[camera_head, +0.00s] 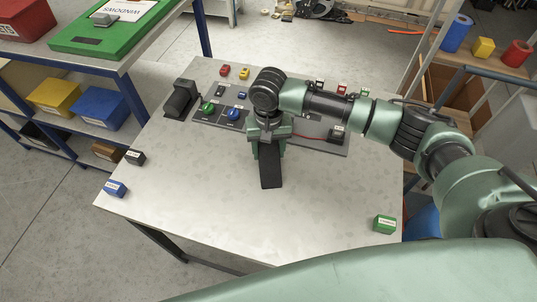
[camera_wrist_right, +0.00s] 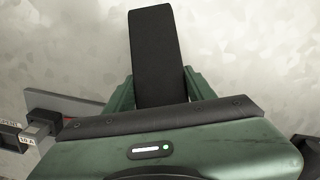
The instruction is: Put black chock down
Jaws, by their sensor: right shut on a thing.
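The black chock (camera_head: 271,172) is a long dark piece held by my right gripper (camera_head: 268,150) over the middle of the table (camera_head: 200,180). The right gripper's green fingers are shut on it from both sides. In the right wrist view the chock (camera_wrist_right: 155,42) sticks out beyond the fingers, with pale tabletop around it. I cannot tell whether its far end touches the table. My left gripper is in neither view.
A grey panel (camera_head: 212,112) with coloured buttons and a black device (camera_head: 181,99) are at the table's back. A black block (camera_head: 135,157) and a blue block (camera_head: 115,188) lie at the left edge, a green block (camera_head: 385,224) at front right. The front middle is clear.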

